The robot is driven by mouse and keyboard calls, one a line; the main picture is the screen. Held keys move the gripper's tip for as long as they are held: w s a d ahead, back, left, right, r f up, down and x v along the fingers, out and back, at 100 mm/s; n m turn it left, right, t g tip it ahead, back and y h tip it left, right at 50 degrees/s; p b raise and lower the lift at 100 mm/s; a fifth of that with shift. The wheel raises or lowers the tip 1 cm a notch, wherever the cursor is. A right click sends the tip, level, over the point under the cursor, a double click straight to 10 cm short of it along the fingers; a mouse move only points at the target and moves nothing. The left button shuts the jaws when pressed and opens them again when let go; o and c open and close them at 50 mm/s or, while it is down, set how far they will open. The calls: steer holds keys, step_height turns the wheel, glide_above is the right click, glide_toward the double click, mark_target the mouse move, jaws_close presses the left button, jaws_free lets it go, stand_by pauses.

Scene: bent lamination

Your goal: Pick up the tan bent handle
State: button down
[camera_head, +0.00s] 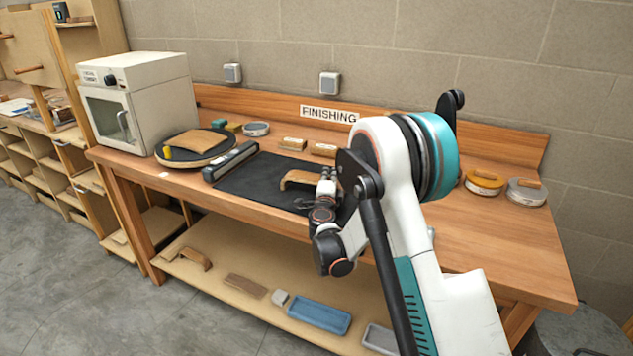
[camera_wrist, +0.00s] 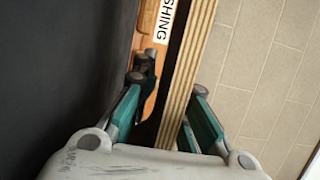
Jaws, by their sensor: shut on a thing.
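The tan bent handle (camera_head: 297,178) is over the black mat on the workbench, with its curved end toward the left. My gripper (camera_head: 326,188) is at its right end, partly hidden by my own arm. In the wrist view the handle (camera_wrist: 187,70) shows as a long strip with layered edges running up between the fingers. My gripper (camera_wrist: 170,88) is shut on it there, one finger on each side. I cannot tell whether the handle touches the mat.
The black mat (camera_head: 250,180) lies on the wooden workbench (camera_head: 470,235). A dark long tool (camera_head: 230,161) lies at the mat's left edge. Small wooden blocks (camera_head: 293,143) stand behind it. A round board (camera_head: 170,158) and a white oven (camera_head: 140,100) are farther left. Round tins (camera_head: 484,182) stand at the right.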

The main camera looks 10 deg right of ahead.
steer(key=shift+r, duration=0.15)
step_height(320, 180, up, 20)
steer(key=p, duration=0.7)
steer(key=shift+f+h, duration=0.2)
steer(key=shift+h, duration=0.1)
steer(key=f+b, duration=0.2)
steer(key=f, duration=0.4)
steer(key=f+m+h+b, duration=0.1)
steer(key=f+b, duration=0.2)
steer(key=f, duration=0.4)
steer(key=f+m+b, duration=0.1)
steer(key=f+b, duration=0.2)
steer(key=f, duration=0.3)
steer(key=shift+s+f, duration=0.2)
steer(key=shift+s, duration=0.05)
steer(key=shift+f, duration=0.1)
steer(key=c, duration=1.8)
jaws_free()
steer(key=shift+o, duration=1)
